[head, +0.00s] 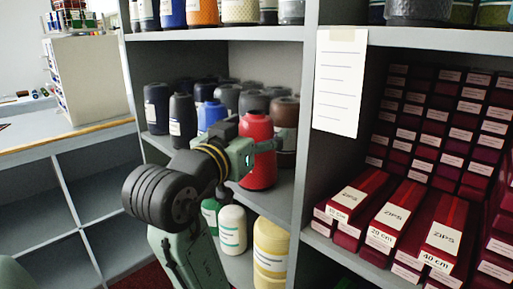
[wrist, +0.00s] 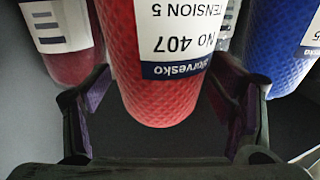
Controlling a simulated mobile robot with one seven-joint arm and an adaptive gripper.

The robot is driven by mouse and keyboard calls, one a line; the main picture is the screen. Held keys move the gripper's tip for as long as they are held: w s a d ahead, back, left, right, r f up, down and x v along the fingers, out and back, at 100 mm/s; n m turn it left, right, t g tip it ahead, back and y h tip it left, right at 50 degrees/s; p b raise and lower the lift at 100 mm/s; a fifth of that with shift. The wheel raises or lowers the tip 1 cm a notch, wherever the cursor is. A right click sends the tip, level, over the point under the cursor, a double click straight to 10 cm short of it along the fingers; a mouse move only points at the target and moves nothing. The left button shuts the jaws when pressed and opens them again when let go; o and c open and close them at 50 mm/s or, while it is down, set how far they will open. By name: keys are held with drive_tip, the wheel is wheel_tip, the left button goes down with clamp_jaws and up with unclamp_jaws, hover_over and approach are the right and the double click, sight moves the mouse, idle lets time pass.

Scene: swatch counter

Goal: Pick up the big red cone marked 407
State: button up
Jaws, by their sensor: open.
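The big red cone (head: 257,148) stands on the middle shelf in the head view, in front of darker cones. In the wrist view the red cone (wrist: 160,95) fills the middle, and its upside-down label reads No 407. My gripper (wrist: 165,115) is open, with one finger on each side of the red cone. A dark gap shows between the cone and the left finger; the right finger is very close to the cone, and I cannot tell if it touches. In the head view my gripper (head: 262,143) is at the cone, partly hidden behind it.
A blue cone (wrist: 283,45) is close beyond the right finger, and a dark red cone (wrist: 65,40) is beyond the left. Several dark cones (head: 182,118) crowd the shelf. A shelf divider (head: 305,130) stands at right, with red zip boxes (head: 395,215) past it.

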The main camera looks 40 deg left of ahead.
drive_tip(key=shift+w, duration=0.2)
drive_tip(key=shift+c, duration=0.4)
drive_tip(key=c, duration=1.4)
drive_tip(key=shift+c, duration=0.2)
drive_tip(key=shift+r, duration=0.2)
